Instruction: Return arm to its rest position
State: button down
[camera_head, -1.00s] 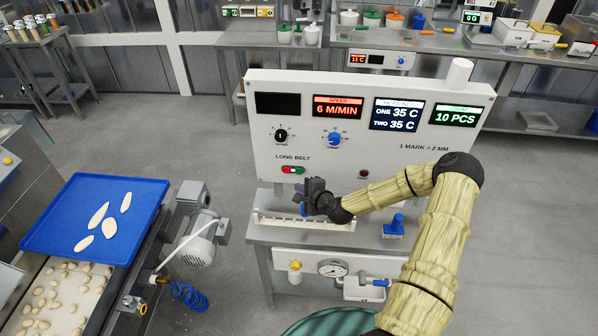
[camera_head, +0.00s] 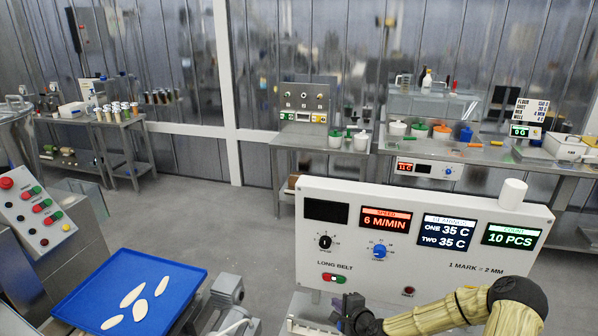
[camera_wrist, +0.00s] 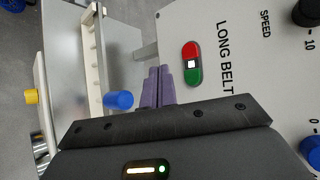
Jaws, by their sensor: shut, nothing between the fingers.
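My gripper (camera_head: 352,316) is at the lower edge of the head view, in front of the white control panel (camera_head: 290,247) and below its red and green LONG BELT switch (camera_head: 334,277). In the wrist view my gripper's purple fingers (camera_wrist: 158,84) are together with nothing between them. They are beside the panel face, and the red and green switch (camera_wrist: 192,63) is to their right, apart from them. My yellowish arm bends in from the lower right of the head view.
A blue tray (camera_head: 190,283) with several pale flat pieces is at lower left. A blue knob (camera_wrist: 118,100) and white rail (camera_wrist: 91,60) are left of the fingers. Benches with containers line the back wall. Grey floor (camera_head: 240,215) is open between.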

jog(key=s+r+n+g+h, duration=0.2)
jog(key=s+r+n+g, duration=0.2)
jog(key=s+r+n, duration=0.4)
jog(key=s+r+n+g+h, duration=0.3)
jog(key=s+r+n+g, duration=0.2)
jog(key=s, duration=1.3)
notch_tip(320, 180, up, 7)
jog(key=n, duration=0.3)
jog(key=shift+s+r, duration=0.15)
jog(key=shift+s, duration=0.25)
jog(key=shift+d, duration=0.1)
